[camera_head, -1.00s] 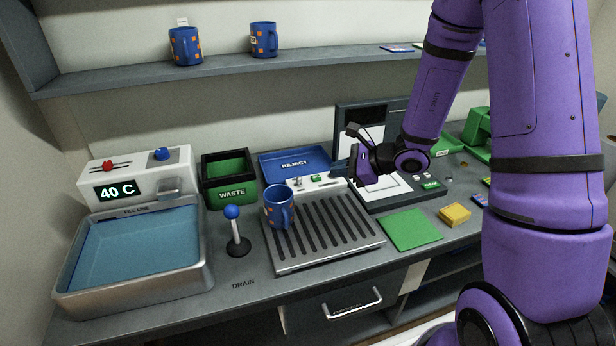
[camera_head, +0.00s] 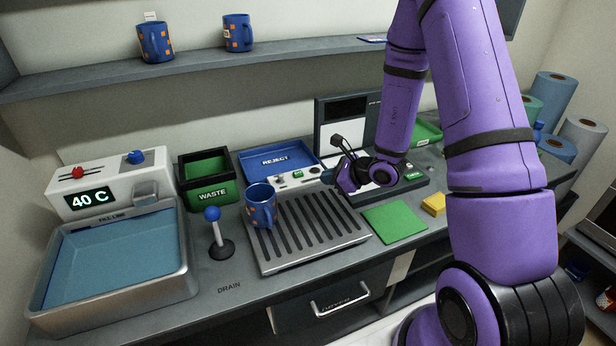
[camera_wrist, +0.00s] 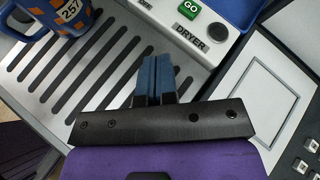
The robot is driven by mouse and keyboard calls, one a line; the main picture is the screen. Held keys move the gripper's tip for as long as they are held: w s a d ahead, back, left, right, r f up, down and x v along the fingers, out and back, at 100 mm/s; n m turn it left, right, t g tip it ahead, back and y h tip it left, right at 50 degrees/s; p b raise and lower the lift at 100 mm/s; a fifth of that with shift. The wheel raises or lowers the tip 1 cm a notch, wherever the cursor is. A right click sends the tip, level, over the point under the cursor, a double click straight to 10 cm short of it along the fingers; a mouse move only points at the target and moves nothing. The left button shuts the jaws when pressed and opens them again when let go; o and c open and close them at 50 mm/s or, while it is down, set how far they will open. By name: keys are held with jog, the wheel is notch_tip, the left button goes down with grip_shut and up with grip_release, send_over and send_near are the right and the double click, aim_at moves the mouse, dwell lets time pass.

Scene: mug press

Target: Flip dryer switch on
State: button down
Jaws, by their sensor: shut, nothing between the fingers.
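The dryer is a slatted metal rack (camera_head: 335,228) with a pale control strip (camera_head: 290,184) along its back. The strip carries a small switch (camera_head: 280,181) at its left, a green GO button (camera_head: 298,174) and a dark round knob (camera_wrist: 217,33) beside the DRYER label. In the wrist view an OFF label is at the top edge, and the switch itself is out of view. My gripper (camera_head: 329,177) is at the strip's right end. In the wrist view its blue fingertips (camera_wrist: 155,62) are together and empty, over the slats in front of the strip.
A blue mug (camera_head: 261,206) with orange squares stands on the rack's left. A blue REJECT tray (camera_head: 245,162) and a green WASTE bin (camera_head: 207,192) are behind and left. A blue-knobbed lever (camera_head: 213,215) stands beside the rack. A dark upright press (camera_head: 323,112) is at the right.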

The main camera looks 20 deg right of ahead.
aim_at(292, 187)
jog(key=x, duration=0.9)
jog(key=shift+s, duration=0.1)
jog(key=shift+w+a+r, duration=0.25)
jog(key=shift+w+a, duration=0.85)
jog(key=shift+w, duration=0.05)
jog(key=shift+w+a+r, duration=0.1)
jog(key=shift+w+a, duration=0.25)
jog(key=shift+a, duration=0.05)
jog(key=shift+w+r+m+g, duration=0.2)
jog(key=shift+w+m+g, duration=0.1)
jog(key=shift+g, duration=0.35)
jog(key=shift+w+r+m+g, duration=0.2)
jog(key=shift+w+g, duration=0.05)
jog(key=shift+g, duration=0.4)
jog(key=shift+w+r+g+h, duration=0.1)
jog(key=shift+w+g+h, duration=0.1)
jog(key=shift+g+h, duration=0.1)
jog(key=shift+w+m+g, duration=0.15)
jog(key=shift+m+g, duration=0.15)
jog(key=shift+g, duration=0.2)
jog(key=shift+w+r, duration=0.15)
jog(key=shift+w, duration=0.2)
jog(key=shift+r, duration=0.15)
